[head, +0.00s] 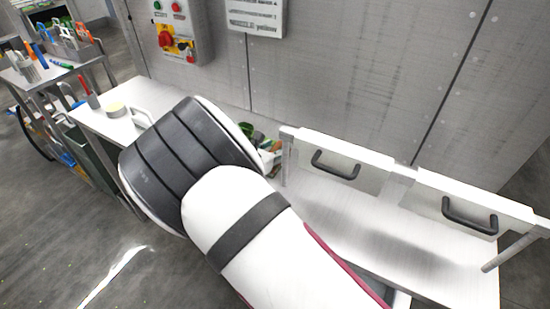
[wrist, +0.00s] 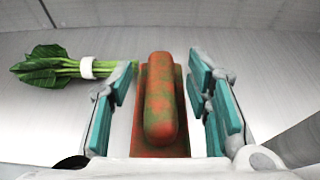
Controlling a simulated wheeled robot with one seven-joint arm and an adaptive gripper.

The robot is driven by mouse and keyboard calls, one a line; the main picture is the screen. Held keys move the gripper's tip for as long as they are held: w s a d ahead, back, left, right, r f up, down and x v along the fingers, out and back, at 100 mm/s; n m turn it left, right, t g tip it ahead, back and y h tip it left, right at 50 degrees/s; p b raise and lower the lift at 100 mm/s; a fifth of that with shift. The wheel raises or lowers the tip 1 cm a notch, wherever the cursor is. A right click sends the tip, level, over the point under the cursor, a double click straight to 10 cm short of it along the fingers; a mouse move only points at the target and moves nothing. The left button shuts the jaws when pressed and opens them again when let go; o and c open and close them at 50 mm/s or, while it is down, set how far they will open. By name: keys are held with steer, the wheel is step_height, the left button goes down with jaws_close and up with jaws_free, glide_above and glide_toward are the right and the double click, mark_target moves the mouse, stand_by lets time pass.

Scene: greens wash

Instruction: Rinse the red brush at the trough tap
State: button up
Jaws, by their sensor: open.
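The red brush (wrist: 160,110) shows in the wrist view as a rounded red handle on a flat red block, both blotched with green. It lies between the teal-padded fingers of my gripper (wrist: 163,85), which are open with a finger on each side and a visible gap at the right. Whether the left finger touches the brush I cannot tell. In the head view my arm hides the gripper and the brush. I cannot make out the trough tap in either view.
A bundle of greens (wrist: 65,68) with a white band lies left of the gripper. Two white panels with dark handles (head: 336,165) stand along the metal bench (head: 350,225) at right. A control box (head: 181,32) is on the wall. A tool cart (head: 85,58) stands far left.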

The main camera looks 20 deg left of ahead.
jaws_close()
steer(key=shift+r, duration=0.1)
